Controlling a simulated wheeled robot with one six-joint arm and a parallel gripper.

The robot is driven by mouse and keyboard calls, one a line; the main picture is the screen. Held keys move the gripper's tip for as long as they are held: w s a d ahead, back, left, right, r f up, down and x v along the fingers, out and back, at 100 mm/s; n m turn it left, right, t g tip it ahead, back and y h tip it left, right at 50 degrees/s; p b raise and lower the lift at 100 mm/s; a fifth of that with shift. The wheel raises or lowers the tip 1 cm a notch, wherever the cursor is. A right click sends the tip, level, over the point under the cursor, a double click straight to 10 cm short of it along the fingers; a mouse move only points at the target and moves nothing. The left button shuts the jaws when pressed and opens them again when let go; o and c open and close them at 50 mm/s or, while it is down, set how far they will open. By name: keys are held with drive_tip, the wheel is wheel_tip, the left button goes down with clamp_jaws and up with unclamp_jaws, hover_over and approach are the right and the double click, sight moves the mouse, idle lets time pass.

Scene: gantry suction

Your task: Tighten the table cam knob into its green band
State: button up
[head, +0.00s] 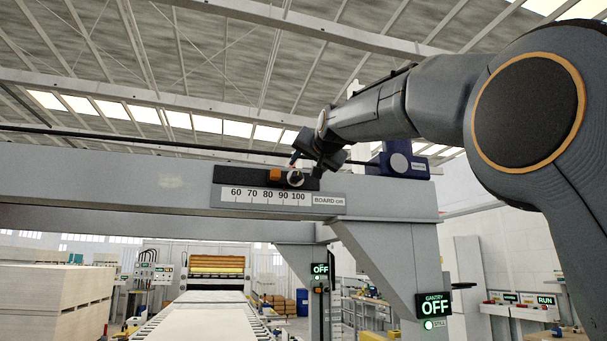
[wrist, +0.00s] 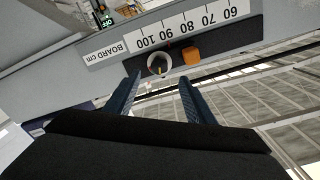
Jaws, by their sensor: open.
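A round pale-rimmed knob (head: 295,178) sits on a dark strip above the board scale on the gantry beam. It also shows in the wrist view (wrist: 159,64), with a small yellowish mark inside its rim. I cannot tell whether it is the table cam knob, and I make out no green band. My gripper (head: 293,162) is at the beam, close to the knob. In the wrist view my gripper (wrist: 160,80) is open and empty, with the knob just beyond and between its two blue fingertips. I cannot tell if they touch it.
An orange block (head: 275,174) sits beside the knob, also in the wrist view (wrist: 191,54). The scale (head: 262,195) reads 60 to 100. The grey beam (head: 110,185) spans the view. A gantry sign (head: 435,304) reads OFF. A roller table (head: 205,315) runs below.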

sight(298, 176)
idle(0.3)
drive_tip(key=shift+w+a+n+p, duration=0.3)
drive_tip(key=shift+w+n+p, duration=0.5)
drive_tip(key=shift+w, duration=0.4)
drive_tip(key=shift+w+a+n+p, duration=0.35)
drive_tip(key=shift+w+n+p, duration=0.5)
drive_tip(key=shift+w, duration=0.3)
drive_tip(key=shift+w+a+n+p, duration=0.3)
drive_tip(key=shift+w+n+p, duration=0.35)
drive_tip(key=shift+w+p, duration=0.4)
drive_tip(key=shift+w, duration=0.15)
drive_tip(key=c, duration=1.1)
drive_tip(key=shift+o, duration=0.2)
drive_tip(key=m+p, duration=0.1)
drive_tip(key=m, duration=0.4)
drive_tip(key=o, duration=1.1)
drive_tip(key=shift+c, duration=0.2)
